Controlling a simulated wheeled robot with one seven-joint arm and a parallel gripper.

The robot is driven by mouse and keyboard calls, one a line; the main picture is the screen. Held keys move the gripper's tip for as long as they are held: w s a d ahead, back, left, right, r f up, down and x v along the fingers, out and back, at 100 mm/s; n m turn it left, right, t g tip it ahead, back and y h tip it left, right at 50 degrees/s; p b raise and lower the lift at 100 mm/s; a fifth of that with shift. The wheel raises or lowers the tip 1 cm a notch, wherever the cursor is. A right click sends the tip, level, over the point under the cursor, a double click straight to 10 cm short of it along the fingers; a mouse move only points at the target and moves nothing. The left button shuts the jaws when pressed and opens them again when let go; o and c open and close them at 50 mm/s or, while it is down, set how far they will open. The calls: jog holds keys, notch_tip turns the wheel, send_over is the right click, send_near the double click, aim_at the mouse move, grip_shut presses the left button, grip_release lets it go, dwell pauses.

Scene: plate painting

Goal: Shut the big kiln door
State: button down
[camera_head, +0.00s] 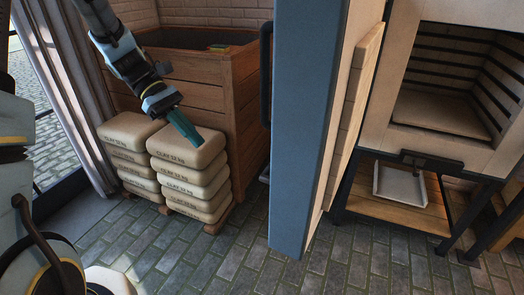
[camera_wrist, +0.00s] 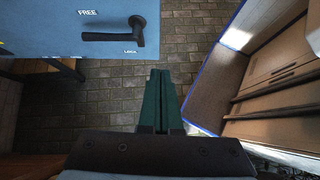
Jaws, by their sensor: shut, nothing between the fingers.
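A large blue door (camera_head: 300,120) stands open, seen nearly edge-on in the middle of the head view, with pale brick lining on its right side. A dark upright handle (camera_head: 265,75) is on its left face. Right of it a kiln chamber (camera_head: 447,105) is open, with ridged walls. My gripper (camera_head: 188,133) is left of the door, over clay bags and clear of the door; its teal fingers are together and empty. They also show in the wrist view (camera_wrist: 161,78). There a blue panel (camera_wrist: 60,22) carries a black lever (camera_wrist: 115,35) between FREE and LOCK labels; I cannot tell whether it is this door.
Stacked clay bags (camera_head: 183,185) stand below my gripper, with a wooden crate (camera_head: 190,85) behind. A white tray (camera_head: 400,183) rests on a wooden shelf (camera_head: 385,212) under the chamber. Paved floor (camera_head: 215,258) is clear in front. A blue-edged brown structure (camera_wrist: 217,88) is right of my fingers.

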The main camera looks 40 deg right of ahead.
jog(key=d+r+g, duration=0.2)
jog(key=d, duration=0.4)
jog(key=r+p+x, duration=0.1)
jog(key=p+x, duration=0.1)
jog(key=x, duration=0.5)
jog(key=s+d+r+p+x, duration=0.1)
jog(key=p+x, duration=0.1)
jog(key=x, duration=0.5)
jog(key=shift+s+r+n+h+p, duration=0.2)
jog(key=shift+r+n+h+p, duration=0.1)
jog(key=shift+r+h+p, duration=0.1)
jog(key=shift+s+f, duration=0.1)
